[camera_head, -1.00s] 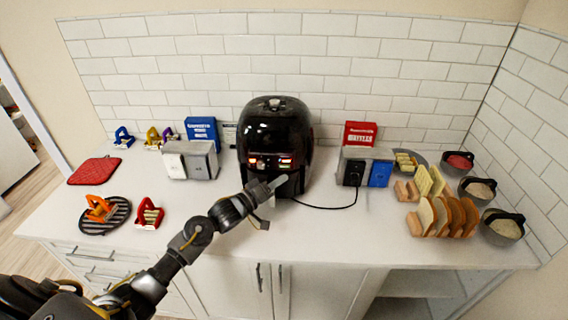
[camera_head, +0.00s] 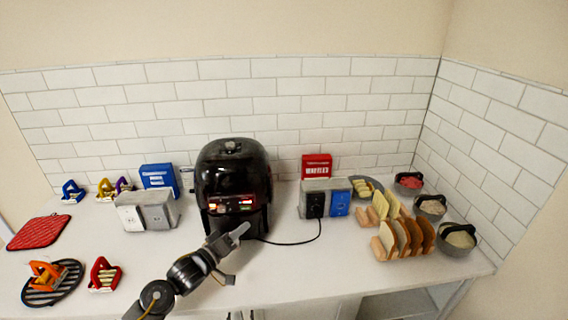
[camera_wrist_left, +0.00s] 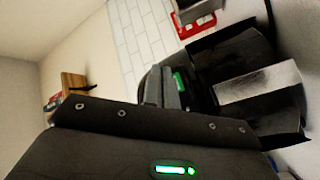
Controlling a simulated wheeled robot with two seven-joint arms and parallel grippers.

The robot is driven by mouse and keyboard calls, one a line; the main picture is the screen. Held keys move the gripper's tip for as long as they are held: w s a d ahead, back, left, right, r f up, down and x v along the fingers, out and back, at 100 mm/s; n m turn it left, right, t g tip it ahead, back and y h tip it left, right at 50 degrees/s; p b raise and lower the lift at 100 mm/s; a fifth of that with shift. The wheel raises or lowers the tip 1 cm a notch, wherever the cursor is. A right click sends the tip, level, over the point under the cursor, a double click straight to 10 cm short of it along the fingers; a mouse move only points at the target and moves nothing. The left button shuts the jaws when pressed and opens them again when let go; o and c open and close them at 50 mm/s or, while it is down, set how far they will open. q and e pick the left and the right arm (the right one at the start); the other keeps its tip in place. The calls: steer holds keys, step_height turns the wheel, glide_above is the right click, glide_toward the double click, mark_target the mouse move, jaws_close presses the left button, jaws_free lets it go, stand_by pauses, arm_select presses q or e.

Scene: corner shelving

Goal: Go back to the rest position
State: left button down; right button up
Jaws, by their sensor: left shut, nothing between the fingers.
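My left gripper (camera_head: 238,236) is in front of the lower front of the black air fryer (camera_head: 232,176), with its arm coming in from the bottom. Its fingers (camera_wrist_left: 166,88) are together with nothing between them in the left wrist view. In the head view I cannot tell whether the fingertips touch the air fryer or are just in front of it. The air fryer stands upright on the white counter, with small lit marks on its front. My right gripper is in neither view.
A grey outlet box (camera_head: 150,210) stands left of the air fryer, and another (camera_head: 316,198) right of it with a black cord. Bread slices in a rack (camera_head: 402,240) and bowls (camera_head: 458,238) are at right. A red mat (camera_head: 40,232) is at left. The front middle counter is fairly clear.

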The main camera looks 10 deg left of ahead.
arm_select(q)
steer(key=s+d+f+m+g+y, duration=0.2)
steer(key=s+f+g+y, duration=0.35)
steer(key=s+f, duration=0.6)
steer(key=s+f+m+g+y, duration=0.3)
steer(key=s+g, duration=0.5)
steer(key=s, duration=1.7)
step_height(320, 180, down, 30)
steer(key=s+m+g+b, duration=0.1)
steer(key=m+b, duration=0.1)
steer(key=b, duration=0.4)
steer(key=s+a+f+b, duration=0.2)
steer(key=s+f, duration=0.6)
steer(key=f, duration=0.3)
steer(key=s+a+f+g+b, duration=0.1)
steer(key=s+a+f+b, duration=0.1)
steer(key=s+f, duration=0.7)
step_height(320, 180, down, 2)
steer(key=shift+f+b, duration=0.15)
steer(key=shift+b, duration=0.7)
